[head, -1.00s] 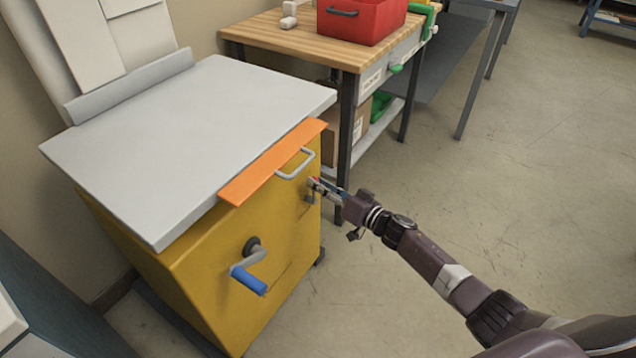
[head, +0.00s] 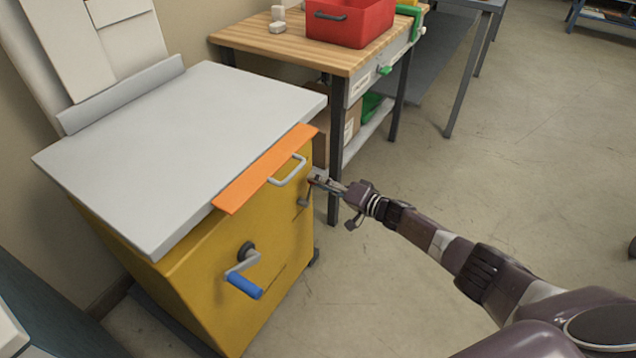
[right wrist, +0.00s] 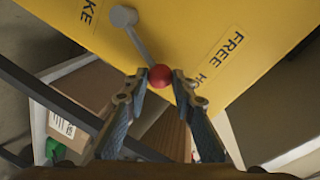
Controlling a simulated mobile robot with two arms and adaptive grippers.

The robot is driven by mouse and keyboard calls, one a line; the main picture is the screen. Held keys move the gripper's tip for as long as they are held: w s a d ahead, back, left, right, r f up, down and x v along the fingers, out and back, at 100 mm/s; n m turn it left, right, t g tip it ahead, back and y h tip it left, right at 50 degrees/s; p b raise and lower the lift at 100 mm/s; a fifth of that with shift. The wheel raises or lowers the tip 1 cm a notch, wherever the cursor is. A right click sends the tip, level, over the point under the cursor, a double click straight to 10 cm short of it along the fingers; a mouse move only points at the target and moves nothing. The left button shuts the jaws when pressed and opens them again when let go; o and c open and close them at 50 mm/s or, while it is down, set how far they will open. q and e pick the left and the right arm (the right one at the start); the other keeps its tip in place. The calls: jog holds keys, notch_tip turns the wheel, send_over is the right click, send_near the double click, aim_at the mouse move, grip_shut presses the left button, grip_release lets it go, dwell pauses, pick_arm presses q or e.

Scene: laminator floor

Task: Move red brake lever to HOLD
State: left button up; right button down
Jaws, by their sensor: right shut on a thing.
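The brake lever shows in the right wrist view as a grey rod (right wrist: 139,43) with a red ball knob (right wrist: 160,77), on the front of the yellow cabinet (right wrist: 185,25). My right gripper (right wrist: 160,80) has a finger on each side of the knob and is shut on it. A label (right wrist: 229,46) reading "FREE" and, partly cut off, "HO" is to the right of the knob. In the head view my right gripper (head: 316,180) is at the cabinet's right front edge, and the lever there is small and partly hidden. My left gripper is out of view.
A blue-handled crank (head: 244,284) sticks out of the cabinet front, and a grey pull handle (head: 289,172) is beside the lever under an orange strip (head: 265,170). A wooden workbench (head: 290,48) stands behind, its leg close to my gripper. Floor at the right is open.

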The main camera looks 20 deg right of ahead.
jog(key=shift+d, duration=0.1)
dwell(0.3)
jog(key=c, duration=1.8)
grip_release()
jog(key=shift+o, duration=0.9)
jog(key=v, duration=1.2)
